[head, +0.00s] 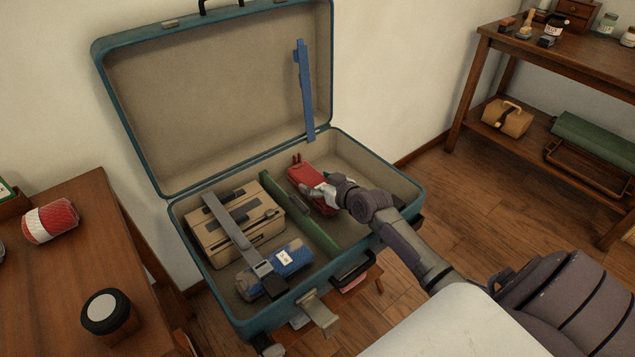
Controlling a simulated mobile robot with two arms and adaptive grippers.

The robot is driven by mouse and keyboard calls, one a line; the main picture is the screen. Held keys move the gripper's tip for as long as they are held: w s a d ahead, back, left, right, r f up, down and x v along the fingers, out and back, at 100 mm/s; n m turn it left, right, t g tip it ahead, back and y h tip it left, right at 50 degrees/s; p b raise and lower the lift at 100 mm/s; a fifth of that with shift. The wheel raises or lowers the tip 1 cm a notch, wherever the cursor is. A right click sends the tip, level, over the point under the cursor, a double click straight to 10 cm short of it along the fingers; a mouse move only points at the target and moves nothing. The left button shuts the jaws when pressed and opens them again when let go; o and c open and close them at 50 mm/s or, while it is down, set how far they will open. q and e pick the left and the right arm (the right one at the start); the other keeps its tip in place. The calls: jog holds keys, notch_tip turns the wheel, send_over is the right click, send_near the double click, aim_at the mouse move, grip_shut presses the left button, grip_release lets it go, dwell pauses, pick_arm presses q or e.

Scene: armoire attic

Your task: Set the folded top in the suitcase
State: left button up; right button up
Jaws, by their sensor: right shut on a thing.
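The open teal suitcase (178,222) stands in the middle of the view with its lid raised against the wall. A red folded piece that looks like the folded top (303,175) is inside its right part, beyond the green strap. My right gripper (320,192) reaches in from the right and is shut on the red top at its near right side. The gripper hides part of the top, and I cannot tell whether its underside rests on the suitcase floor. My left gripper is not in view.
A tan bundle (213,240) and a blue roll (287,262) lie in the suitcase's left part. A green strap (318,234) crosses the middle; a blue strap (305,90) hangs from the lid. A wooden table (60,285) stands left, a shelf (560,62) right.

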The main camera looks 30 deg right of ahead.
jog(key=shift+f, duration=0.1)
jog(key=o, duration=1.2)
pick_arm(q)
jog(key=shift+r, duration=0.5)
pick_arm(e)
jog(key=shift+o, duration=0.2)
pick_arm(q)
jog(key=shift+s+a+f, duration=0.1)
pick_arm(e)
jog(key=shift+r+p, duration=0.45)
jog(key=shift+r, duration=0.25)
pick_arm(q)
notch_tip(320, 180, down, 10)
jog(key=p, duration=0.1)
jog(key=shift+p, duration=0.4)
pick_arm(e)
jog(key=v, duration=0.7)
jog(key=shift+s, duration=0.25)
